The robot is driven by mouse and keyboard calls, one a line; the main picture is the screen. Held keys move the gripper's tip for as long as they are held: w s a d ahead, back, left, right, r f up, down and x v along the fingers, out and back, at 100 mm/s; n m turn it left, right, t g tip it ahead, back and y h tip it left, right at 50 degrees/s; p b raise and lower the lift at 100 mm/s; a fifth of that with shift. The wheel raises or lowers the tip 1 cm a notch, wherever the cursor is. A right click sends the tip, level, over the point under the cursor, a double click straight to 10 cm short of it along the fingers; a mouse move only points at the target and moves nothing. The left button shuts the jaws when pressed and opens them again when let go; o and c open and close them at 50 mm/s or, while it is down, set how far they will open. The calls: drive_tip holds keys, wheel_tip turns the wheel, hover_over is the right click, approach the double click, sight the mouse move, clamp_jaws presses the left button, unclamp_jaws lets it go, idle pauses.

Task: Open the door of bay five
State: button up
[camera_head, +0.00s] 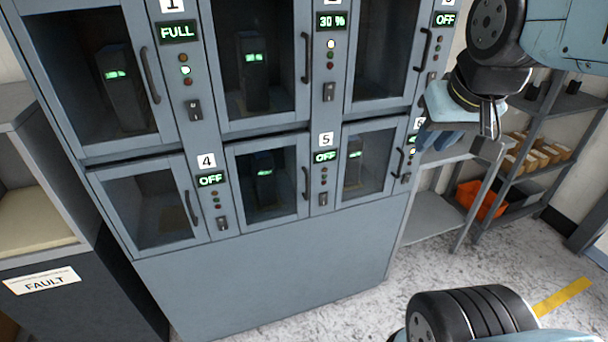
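The bay five door (268,210) is the lower middle glazed door of a grey cabinet and looks shut. Its dark vertical handle (306,182) is on the door's right edge. Right of it are the "5" label (325,139), a display (325,156) reading OFF, small lights and a lock plate (323,198). A dark unit (265,185) with green lights stands behind the glass. My gripper (441,139) is at upper right, in front of the cabinet's right edge near bay six, well away from the bay five handle. Its fingers point down; their gap is unclear.
The bay four door (152,240) is to the left and the bay six door (370,198) to the right, both shut. A bench marked FAULT (42,281) stands at left. Shelving with an orange bin (482,199) is at right. The floor (340,310) before the cabinet looks clear.

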drive_tip(key=m+g+h, duration=0.1)
drive_tip(key=m, duration=0.3)
approach(307, 180)
drive_tip(key=x, duration=1.1)
drive_tip(key=shift+w+f, duration=0.1)
drive_tip(key=shift+f, duration=0.15)
clamp_jaws()
